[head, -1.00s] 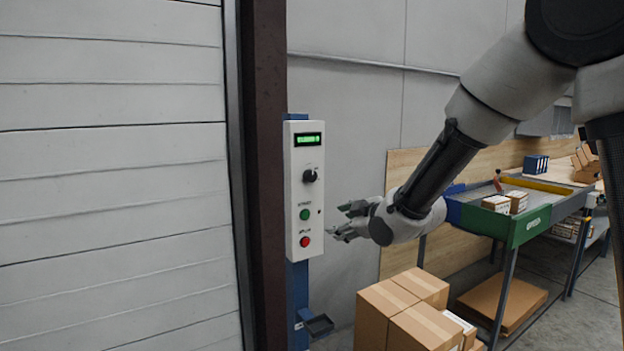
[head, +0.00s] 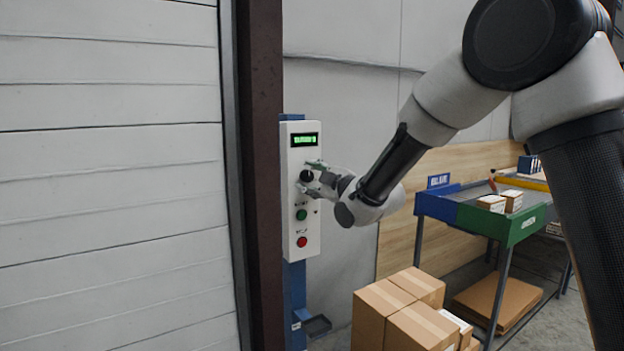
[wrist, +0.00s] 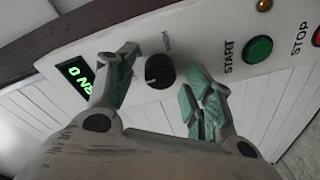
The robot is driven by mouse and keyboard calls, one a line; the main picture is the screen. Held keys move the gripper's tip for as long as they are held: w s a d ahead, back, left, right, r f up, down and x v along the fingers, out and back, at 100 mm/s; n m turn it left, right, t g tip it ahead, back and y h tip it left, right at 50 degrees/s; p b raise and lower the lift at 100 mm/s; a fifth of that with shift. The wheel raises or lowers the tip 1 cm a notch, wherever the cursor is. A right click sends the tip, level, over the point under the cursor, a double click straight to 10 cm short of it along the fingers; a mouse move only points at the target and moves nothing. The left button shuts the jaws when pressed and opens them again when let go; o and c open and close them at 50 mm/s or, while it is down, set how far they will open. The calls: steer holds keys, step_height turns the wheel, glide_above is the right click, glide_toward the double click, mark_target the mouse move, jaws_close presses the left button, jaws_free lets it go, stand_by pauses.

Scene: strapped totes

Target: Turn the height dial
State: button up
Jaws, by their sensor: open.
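The black height dial (head: 307,176) is a round knob on a white control panel (head: 291,228), below a green-lit display (head: 304,140). In the wrist view the dial (wrist: 160,71) has a pale pointer mark. My gripper (head: 318,179) is open in front of the panel at dial height. In the wrist view my gripper's fingers (wrist: 164,88), with green pads, stand apart, one on each side of the dial. No finger clearly touches it. The dial's right edge is partly hidden by the fingers in the head view.
Below the dial are a green START button (head: 301,215) and a red STOP button (head: 302,242). A brown post (head: 260,200) stands left of the panel. Cardboard boxes (head: 385,299) are stacked below right, and a workbench (head: 470,222) stands behind.

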steer(key=c, duration=1)
